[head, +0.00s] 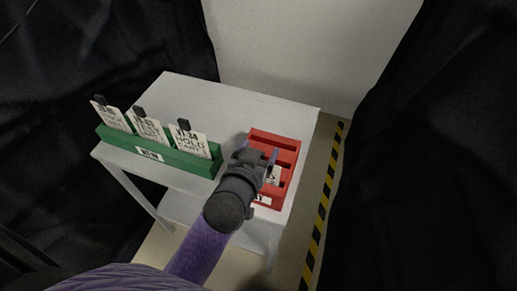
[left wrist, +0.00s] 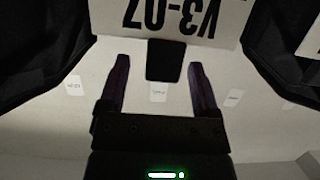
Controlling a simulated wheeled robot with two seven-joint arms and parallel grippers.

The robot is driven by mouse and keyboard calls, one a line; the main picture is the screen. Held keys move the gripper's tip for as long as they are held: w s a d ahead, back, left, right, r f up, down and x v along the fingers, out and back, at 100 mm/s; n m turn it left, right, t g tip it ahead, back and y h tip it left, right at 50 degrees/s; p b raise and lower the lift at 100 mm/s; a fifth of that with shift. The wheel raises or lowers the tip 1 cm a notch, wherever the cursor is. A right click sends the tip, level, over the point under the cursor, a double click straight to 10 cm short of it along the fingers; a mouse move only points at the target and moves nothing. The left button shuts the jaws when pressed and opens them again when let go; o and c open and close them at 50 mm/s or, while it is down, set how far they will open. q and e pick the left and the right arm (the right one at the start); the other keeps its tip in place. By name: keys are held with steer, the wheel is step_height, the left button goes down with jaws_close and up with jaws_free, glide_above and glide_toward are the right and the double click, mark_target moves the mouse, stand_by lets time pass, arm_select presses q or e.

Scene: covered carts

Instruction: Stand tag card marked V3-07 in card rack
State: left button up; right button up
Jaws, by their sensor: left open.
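The tag card marked V3-07 (left wrist: 190,18) shows upside down at the top of the left wrist view, with a black tab (left wrist: 163,60) at its edge. In the head view a white card (head: 274,176) is partly hidden behind my left gripper, at the red rack (head: 287,143). My left gripper (head: 268,157) is open above the red rack. In the wrist view its two fingers (left wrist: 160,85) lie on either side of the black tab, with gaps. The green rack (head: 187,162) holds three upright cards with black tabs; the right one (head: 190,142) reads V1-34. My right gripper is not in view.
Both racks stand on a white table (head: 227,102), whose back part is clear. Black drapes hang at left (head: 105,45) and right (head: 425,190). A yellow-black floor stripe (head: 324,205) runs right of the table.

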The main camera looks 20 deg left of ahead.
arm_select(q)
steer(key=p+v, duration=0.1)
steer(key=v, duration=0.9)
steer(key=shift+p, duration=0.3)
